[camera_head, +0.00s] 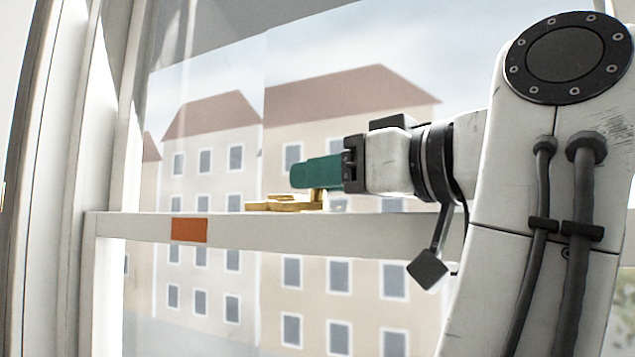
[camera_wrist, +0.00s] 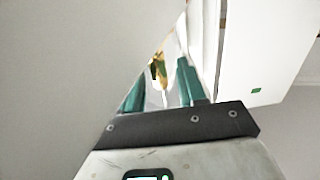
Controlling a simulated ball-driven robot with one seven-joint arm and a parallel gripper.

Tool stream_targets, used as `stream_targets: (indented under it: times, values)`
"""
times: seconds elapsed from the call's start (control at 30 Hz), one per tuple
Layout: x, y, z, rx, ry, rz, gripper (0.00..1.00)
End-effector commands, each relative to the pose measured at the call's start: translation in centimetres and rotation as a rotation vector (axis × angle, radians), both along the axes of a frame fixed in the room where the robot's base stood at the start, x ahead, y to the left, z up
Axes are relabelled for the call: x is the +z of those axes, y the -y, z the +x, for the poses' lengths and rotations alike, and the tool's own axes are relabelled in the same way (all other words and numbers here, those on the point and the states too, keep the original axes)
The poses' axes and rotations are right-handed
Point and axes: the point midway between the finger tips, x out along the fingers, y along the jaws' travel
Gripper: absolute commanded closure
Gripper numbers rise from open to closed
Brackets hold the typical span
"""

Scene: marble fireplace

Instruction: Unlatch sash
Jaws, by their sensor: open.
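The sash is a window with a white horizontal rail (camera_head: 140,225) across the glass in the head view. A brass latch (camera_head: 285,205) sits on top of this rail; its upright part stands just under my fingers. My gripper (camera_head: 303,174) has green fingers and points left, right above the latch. In the wrist view the brass latch (camera_wrist: 157,68) shows between the two green fingers of my gripper (camera_wrist: 161,82), which are spread apart. I cannot tell whether either finger touches the latch.
An orange patch (camera_head: 189,230) marks the rail's front, left of the latch. The white window frame (camera_head: 62,180) stands at the left. Pale buildings with red roofs (camera_head: 345,95) show behind the glass. A white panel (camera_wrist: 262,50) is at the upper right in the wrist view.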

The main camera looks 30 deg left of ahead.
Motion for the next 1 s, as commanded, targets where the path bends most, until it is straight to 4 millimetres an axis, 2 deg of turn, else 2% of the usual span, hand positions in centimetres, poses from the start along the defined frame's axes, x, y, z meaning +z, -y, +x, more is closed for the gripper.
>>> stream_targets:
  times: [0.3,0.5,0.67,1.0]
  values:
    - [-0.3,6.0,-1.5,-0.004,0.004,0.002,0.60]
    - [-0.2,8.3,-2.1,-0.002,0.000,0.000,0.60]
    - [-0.1,8.9,-2.3,-0.001,0.000,-0.001,0.60]
    - [-0.1,8.9,-2.3,-0.001,0.000,-0.001,0.60]
